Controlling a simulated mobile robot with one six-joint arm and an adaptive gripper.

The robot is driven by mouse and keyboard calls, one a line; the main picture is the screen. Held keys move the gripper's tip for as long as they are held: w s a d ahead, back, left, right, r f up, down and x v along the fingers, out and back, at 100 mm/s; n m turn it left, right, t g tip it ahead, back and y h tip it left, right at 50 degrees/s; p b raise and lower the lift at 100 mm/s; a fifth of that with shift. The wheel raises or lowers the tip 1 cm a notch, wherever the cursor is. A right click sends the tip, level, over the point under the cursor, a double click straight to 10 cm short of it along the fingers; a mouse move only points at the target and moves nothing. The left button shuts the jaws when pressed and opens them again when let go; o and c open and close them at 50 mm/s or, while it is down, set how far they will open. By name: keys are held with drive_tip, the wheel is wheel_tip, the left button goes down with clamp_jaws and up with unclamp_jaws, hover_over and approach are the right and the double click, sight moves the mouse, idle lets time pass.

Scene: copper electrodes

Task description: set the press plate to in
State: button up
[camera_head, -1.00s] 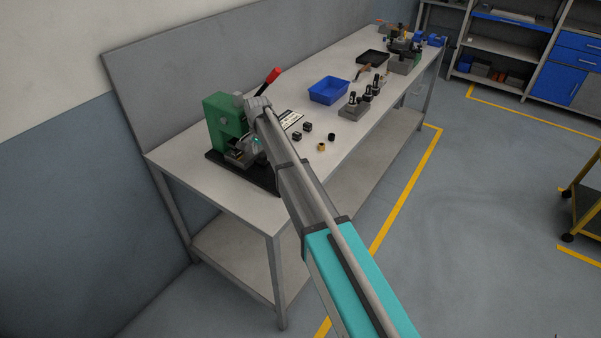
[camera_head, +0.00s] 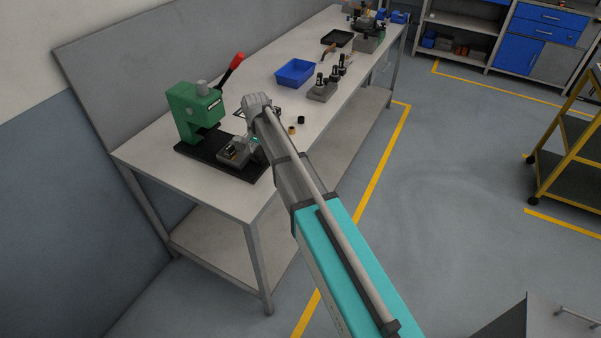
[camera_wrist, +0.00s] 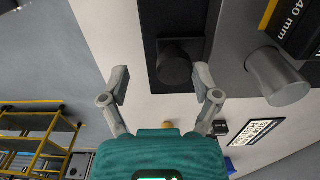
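The green press (camera_head: 197,112) with a red lever (camera_head: 229,70) stands on a black base (camera_head: 190,151) at the table's near end. A grey metal plate block (camera_head: 238,148) lies on the base, in front of the press column. In the wrist view a grey surface (camera_wrist: 229,30) bears a "40 mm" label, and a black knob (camera_wrist: 173,67) stands over a dark strip beside it. My gripper (camera_wrist: 162,82) is open, its fingers apart on either side of the knob in the picture; contact does not show. In the head view my wrist hides the fingers.
A grey cylinder (camera_wrist: 278,76) sticks out to the right of my fingers. A printed card (camera_wrist: 257,131) lies on the table. A blue bin (camera_head: 295,72), a grey holder with black-topped parts (camera_head: 322,92) and small pieces (camera_head: 301,120) stand farther along.

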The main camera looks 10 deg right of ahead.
drive_tip(key=shift+s+d+r+p, duration=0.65)
drive_tip(key=shift+d+r+p, duration=0.1)
drive_tip(key=shift+r+p, duration=0.1)
wheel_tip(320, 180, up, 12)
drive_tip(key=p, duration=1.2)
drive_tip(key=s+d+f+n+b, duration=0.4)
drive_tip(key=s+d+f+b, duration=0.5)
drive_tip(key=s, duration=0.4)
drive_tip(key=shift+s+d+f+b, duration=0.25)
drive_tip(key=shift+f+b, duration=0.6)
drive_tip(key=shift+b, duration=0.05)
drive_tip(key=shift+w, duration=0.1)
drive_tip(key=w+a+r+m+p, duration=0.4)
drive_tip(key=w+a+r+p, duration=0.6)
drive_tip(key=w, duration=0.3)
drive_tip(key=shift+w+a+r+p, duration=0.15)
drive_tip(key=shift+w+r+p, duration=0.15)
drive_tip(key=shift+r+p, duration=0.1)
drive_tip(key=shift+f, duration=0.2)
wheel_tip(320, 180, down, 13)
drive_tip(key=b, duration=1.3)
drive_tip(key=shift+f+b, duration=0.2)
drive_tip(key=shift+b, duration=0.2)
